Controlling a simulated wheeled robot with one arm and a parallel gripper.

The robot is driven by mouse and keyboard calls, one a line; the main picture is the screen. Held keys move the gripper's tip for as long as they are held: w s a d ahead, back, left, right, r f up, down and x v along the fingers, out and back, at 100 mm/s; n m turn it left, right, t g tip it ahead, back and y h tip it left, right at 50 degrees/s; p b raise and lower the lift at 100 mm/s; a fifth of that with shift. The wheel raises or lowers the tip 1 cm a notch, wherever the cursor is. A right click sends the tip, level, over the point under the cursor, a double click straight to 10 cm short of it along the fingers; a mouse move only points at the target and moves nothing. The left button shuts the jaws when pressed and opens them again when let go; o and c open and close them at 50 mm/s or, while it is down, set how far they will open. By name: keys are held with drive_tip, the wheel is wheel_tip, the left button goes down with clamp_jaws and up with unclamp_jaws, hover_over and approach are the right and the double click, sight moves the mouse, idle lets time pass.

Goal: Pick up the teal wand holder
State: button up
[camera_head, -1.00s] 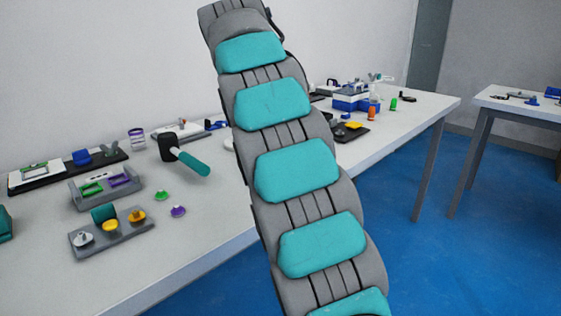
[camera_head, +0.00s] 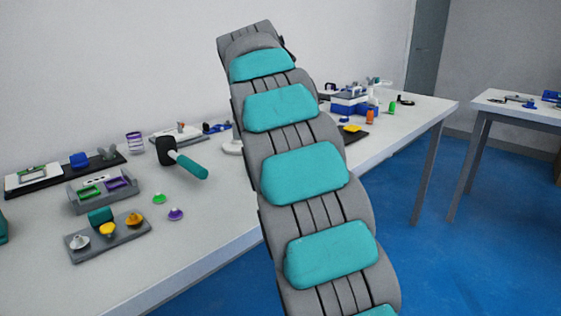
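Several teal things are in view, and I cannot tell for certain which is the wand holder. A short teal block (camera_head: 100,216) sits at the back of a grey tray (camera_head: 84,255) on the long table. A tool with a black head and a teal handle (camera_head: 187,165) stands out above the table behind it. Another teal piece (camera_head: 3,228) is cut off by the left picture edge. My grey and teal arm rises through the middle of the picture. My gripper's fingers do not show.
The long white table (camera_head: 205,225) has free room at its front middle. A grey rack (camera_head: 74,200) and small green (camera_head: 159,198) and purple (camera_head: 176,214) knobs are near the tray. Blue and white items (camera_head: 350,100) are farther right. A second table (camera_head: 515,112) is right.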

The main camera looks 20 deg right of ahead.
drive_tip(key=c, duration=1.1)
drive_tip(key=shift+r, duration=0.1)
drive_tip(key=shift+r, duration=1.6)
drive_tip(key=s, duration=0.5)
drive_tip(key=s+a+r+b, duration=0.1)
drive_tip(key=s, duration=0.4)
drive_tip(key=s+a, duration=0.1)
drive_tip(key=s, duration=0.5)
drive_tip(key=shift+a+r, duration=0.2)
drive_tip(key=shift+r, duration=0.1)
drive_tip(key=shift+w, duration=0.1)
